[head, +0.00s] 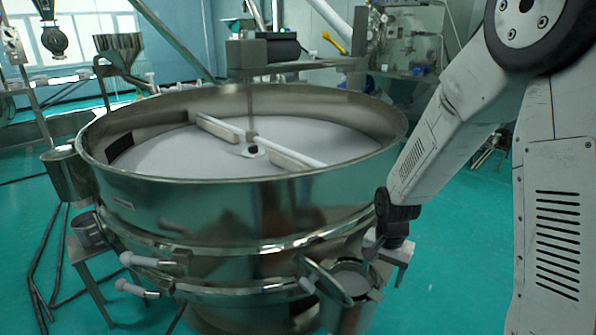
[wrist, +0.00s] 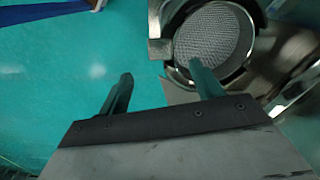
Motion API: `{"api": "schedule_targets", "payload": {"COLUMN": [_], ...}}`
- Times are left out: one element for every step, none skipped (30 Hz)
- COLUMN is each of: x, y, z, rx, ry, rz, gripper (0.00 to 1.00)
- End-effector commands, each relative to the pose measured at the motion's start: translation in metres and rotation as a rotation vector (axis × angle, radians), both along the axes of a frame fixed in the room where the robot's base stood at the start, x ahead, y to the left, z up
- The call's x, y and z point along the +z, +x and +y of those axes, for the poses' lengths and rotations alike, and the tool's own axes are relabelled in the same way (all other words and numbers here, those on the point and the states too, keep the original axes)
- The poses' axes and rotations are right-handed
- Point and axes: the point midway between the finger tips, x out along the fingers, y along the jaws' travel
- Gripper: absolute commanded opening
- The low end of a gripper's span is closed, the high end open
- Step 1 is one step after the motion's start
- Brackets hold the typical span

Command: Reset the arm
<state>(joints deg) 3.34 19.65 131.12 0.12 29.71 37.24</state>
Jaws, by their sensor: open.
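My gripper (head: 385,262) is at the front right of the large steel vibrating sieve (head: 240,215), beside a small round outlet with a lid. In the wrist view its two fingers (wrist: 158,92) are apart with nothing between them. The right finger overlaps the edge of a round opening with a mesh screen (wrist: 207,45); whether it touches cannot be told. My white arm reaches down from the upper right in the head view.
The sieve's wide bowl holds white material and a crossbar (head: 262,143). White-handled clamps (head: 150,260) stick out at its lower left. A yellow-handled tool (head: 334,42) and equipment stand behind. The green floor (head: 455,235) is clear to the right of the sieve.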

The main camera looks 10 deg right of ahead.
Motion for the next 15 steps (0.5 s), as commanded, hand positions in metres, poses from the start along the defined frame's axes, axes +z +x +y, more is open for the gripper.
{"api": "schedule_targets", "payload": {"x": [0.000, -0.001, -0.002, 0.001, 0.008, 0.018, 0.025, 0.033, 0.043, 0.051, 0.060, 0.071, 0.081, 0.090, 0.103], "y": [-0.004, -0.011, -0.022, -0.031, -0.040, -0.048, -0.054, -0.060, -0.067, -0.073, -0.078, -0.087, -0.093, -0.099, -0.109], "z": [0.000, 0.001, 0.001, 0.002, 0.002, 0.003, 0.004, 0.004, 0.005, 0.006, 0.007, 0.008, 0.008, 0.009, 0.010], "rx": [0.027, 0.053, 0.091, 0.123, 0.157, 0.195, 0.220, 0.245, 0.276, 0.300, 0.322, 0.352, 0.376, 0.400, 0.432], "ry": [0.001, 0.005, 0.010, 0.015, 0.020, 0.025, 0.029, 0.033, 0.037, 0.040, 0.043, 0.047, 0.049, 0.051, 0.054], "rz": [0.021, 0.046, 0.088, 0.116, 0.138, 0.155, 0.165, 0.174, 0.182, 0.186, 0.190, 0.193, 0.196, 0.194, 0.192], "gripper": [0.66, 0.66, 0.66, 0.66, 0.66, 0.66, 0.66, 0.66, 0.66, 0.66, 0.66, 0.66, 0.66, 0.66, 0.66]}}
